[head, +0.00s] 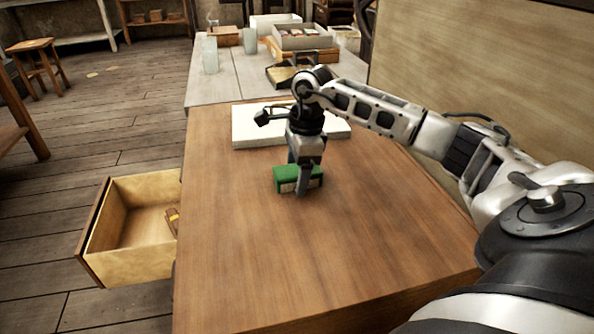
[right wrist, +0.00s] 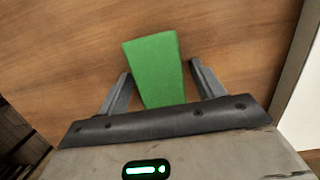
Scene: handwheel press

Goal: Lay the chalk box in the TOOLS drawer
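In the right wrist view the open fingers (right wrist: 160,69) stand on either side of the box, with a narrow gap at each. An open drawer (head: 138,268) sticks out at the table's left side; no label is readable. My left gripper is not in view.
A brown item (head: 172,218) lies in the drawer, partly hidden by the table edge. A white slab (head: 255,130) lies behind the box. The tabletop left of the box is clear.

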